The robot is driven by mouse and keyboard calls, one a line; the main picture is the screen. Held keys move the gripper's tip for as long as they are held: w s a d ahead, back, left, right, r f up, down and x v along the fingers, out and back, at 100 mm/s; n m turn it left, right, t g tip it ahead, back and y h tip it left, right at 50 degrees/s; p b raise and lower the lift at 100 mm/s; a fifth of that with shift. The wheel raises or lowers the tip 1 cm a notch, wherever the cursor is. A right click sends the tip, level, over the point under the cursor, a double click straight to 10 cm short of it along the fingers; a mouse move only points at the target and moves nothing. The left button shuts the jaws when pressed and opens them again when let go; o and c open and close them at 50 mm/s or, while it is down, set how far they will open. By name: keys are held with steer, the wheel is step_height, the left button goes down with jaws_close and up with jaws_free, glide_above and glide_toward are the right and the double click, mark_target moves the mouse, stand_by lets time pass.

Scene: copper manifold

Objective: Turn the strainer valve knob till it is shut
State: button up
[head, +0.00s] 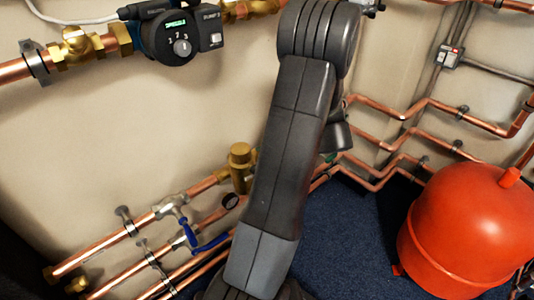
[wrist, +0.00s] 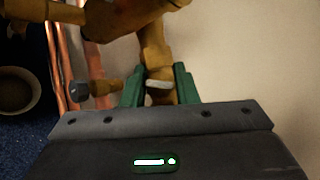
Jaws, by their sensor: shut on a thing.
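In the wrist view, my gripper (wrist: 160,88) has its two green fingers on either side of a brass valve part with a pale edge, which I take to be the strainer valve knob (wrist: 160,88). The fingers are shut on it. A brass stem (wrist: 153,48) runs from the knob up to a larger brass body (wrist: 125,18). How far the knob is turned cannot be told. In the head view, my arm hides the knob and most of my gripper.
A dark cap on a side fitting (wrist: 79,90) is left of the fingers. In the head view, copper pipes with a blue lever (head: 210,244) run lower left. A brass fitting (head: 240,165) stands beside my arm. A red tank (head: 470,225) stands right; blue floor (head: 335,235) lies between.

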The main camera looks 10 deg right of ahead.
steer(key=shift+n+g+h, duration=0.9)
steer(key=shift+n+h, duration=0.1)
steer(key=shift+n, duration=1.1)
steer(key=o, duration=1)
steer(key=p+v, duration=0.4)
steer(key=v, duration=0.9)
steer(key=shift+d+r, duration=0.3)
steer(key=shift+s, duration=0.1)
